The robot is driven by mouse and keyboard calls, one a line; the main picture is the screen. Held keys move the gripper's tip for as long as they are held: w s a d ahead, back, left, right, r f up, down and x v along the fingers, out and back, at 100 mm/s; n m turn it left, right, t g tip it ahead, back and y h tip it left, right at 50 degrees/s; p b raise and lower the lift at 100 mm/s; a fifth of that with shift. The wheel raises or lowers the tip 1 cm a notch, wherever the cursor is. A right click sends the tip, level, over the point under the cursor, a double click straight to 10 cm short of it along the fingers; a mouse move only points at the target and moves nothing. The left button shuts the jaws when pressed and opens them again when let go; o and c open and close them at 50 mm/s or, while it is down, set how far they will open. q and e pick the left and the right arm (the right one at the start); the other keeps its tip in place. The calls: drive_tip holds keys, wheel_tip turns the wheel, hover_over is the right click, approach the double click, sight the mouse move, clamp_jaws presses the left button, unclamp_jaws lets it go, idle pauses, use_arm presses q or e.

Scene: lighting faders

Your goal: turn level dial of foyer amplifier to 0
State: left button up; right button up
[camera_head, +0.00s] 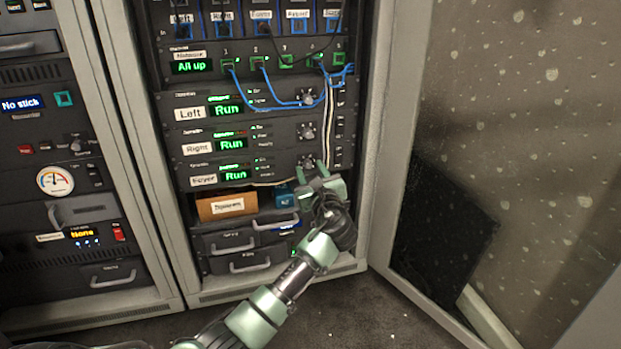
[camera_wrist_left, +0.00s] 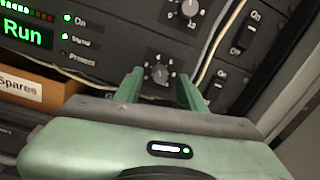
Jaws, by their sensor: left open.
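The foyer amplifier (camera_head: 235,174) is the lowest of three stacked amplifiers, with a white Foyer label and a green Run display. Its level dial (camera_wrist_left: 159,73) is a small dark knob with a light pointer and a printed number scale. The pointer looks roughly upward; the exact value is too small to read. My left gripper (camera_wrist_left: 160,84) is open and empty, its two green fingers to the left and right of the dial. I cannot tell whether they touch it. In the head view the gripper (camera_head: 322,172) covers part of this area. My right gripper is not in view.
The Right amplifier's dial (camera_wrist_left: 188,9) is just above. Switches (camera_wrist_left: 228,78) and a hanging white cable (camera_wrist_left: 212,45) are close on the right. A Spares box (camera_head: 227,206) sits below. The open rack door (camera_head: 405,130) stands at the right.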

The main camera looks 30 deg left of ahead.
use_arm(q)
drive_tip(key=shift+w+a, duration=0.15)
drive_tip(key=shift+c, duration=0.3)
clamp_jaws()
